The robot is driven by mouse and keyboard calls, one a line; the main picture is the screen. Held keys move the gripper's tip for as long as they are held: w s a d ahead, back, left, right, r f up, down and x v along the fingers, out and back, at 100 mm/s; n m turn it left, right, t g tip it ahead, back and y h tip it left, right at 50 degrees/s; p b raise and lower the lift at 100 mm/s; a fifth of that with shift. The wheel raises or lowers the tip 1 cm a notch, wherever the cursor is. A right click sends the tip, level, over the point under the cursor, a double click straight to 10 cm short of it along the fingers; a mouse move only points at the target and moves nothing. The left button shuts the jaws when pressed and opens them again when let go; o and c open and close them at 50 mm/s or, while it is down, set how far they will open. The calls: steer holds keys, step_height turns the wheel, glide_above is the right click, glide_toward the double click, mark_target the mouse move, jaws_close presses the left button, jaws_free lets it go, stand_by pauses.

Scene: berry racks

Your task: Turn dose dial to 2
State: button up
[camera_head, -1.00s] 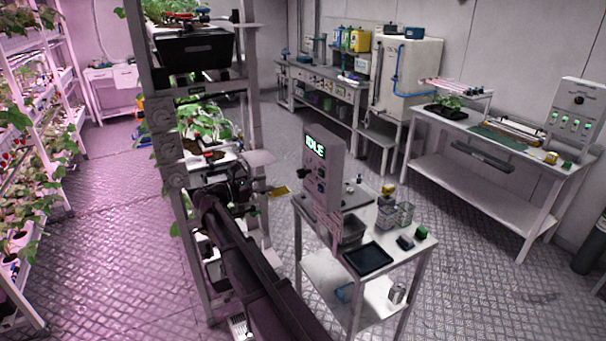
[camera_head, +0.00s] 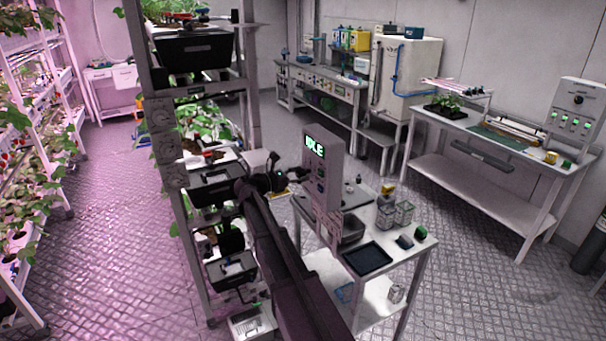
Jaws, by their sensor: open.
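A grey upright control panel (camera_head: 322,155) stands on the small white cart, with a lit green display reading IDLE (camera_head: 315,147). A dark knob showed low on the left of its face earlier. That spot is now mostly hidden behind my gripper (camera_head: 297,175). My arm comes up from the bottom, and my gripper is at the panel's left edge, just below the display. It is open and nothing shows between its fingers. I cannot tell whether it touches the knob. The dial's number markings are too small to read.
The white cart (camera_head: 385,291) carries a black tray (camera_head: 367,259), clear containers (camera_head: 403,213) and a green item (camera_head: 421,232). A plant rack (camera_head: 176,205) stands close left of my arm. Another panel with a dark knob (camera_head: 579,100) stands on the far right bench. The floor right of the cart is clear.

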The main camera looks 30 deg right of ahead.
steer(key=shift+d, duration=0.55)
jaws_close()
steer(key=shift+m, duration=0.5)
steer(key=m, duration=0.3)
steer(key=shift+m, duration=0.4)
steer(key=m, duration=0.9)
steer(key=shift+m, duration=0.4)
steer(key=m, duration=0.5)
